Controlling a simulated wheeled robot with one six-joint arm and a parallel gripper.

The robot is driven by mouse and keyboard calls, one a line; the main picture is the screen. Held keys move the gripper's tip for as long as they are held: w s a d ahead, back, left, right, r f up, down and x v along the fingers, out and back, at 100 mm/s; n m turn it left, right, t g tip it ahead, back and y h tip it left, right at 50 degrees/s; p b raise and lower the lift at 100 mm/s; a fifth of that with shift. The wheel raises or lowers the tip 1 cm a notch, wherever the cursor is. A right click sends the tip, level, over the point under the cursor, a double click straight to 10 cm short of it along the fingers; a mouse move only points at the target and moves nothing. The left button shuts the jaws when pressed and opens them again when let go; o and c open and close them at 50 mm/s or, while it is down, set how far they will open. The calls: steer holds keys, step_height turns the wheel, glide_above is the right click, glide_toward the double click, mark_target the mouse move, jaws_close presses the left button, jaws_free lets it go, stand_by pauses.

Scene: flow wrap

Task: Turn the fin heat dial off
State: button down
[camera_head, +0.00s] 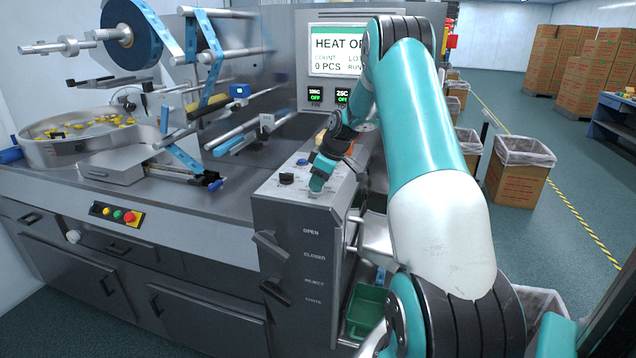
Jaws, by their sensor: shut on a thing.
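The control panel (268,190) is the sloping grey top of a box at the front of the machine. A black dial (287,178) stands at its left, apart from my gripper. My gripper (316,188) points down at the panel's middle and is shut on a dial, taken as the fin heat dial. That dial is hidden by the gripper, so its pointer cannot be read. Behind, the small FIN display (315,97) shows a green OFF, and the display beside it (342,96) also shows OFF. The large screen (336,50) reads "HEAT O…", partly hidden by my arm.
A blue button (302,162) sits behind the black dial. On the box's front face are levers (270,245) beside printed labels. A red, green and yellow button plate (117,214) is on the machine at left. A green bin (368,308) stands below the panel.

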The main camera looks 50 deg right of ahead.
steer(key=shift+a+f, duration=0.1)
steer(key=shift+f, duration=0.1)
steer(key=c, duration=1.1)
jaws_free()
steer(key=shift+r, duration=0.15)
steer(key=shift+r, duration=0.25)
steer(key=b+v, duration=0.2)
steer(key=v, duration=1.4)
steer(key=shift+s+r, duration=0.15)
steer(key=shift+r, duration=0.2)
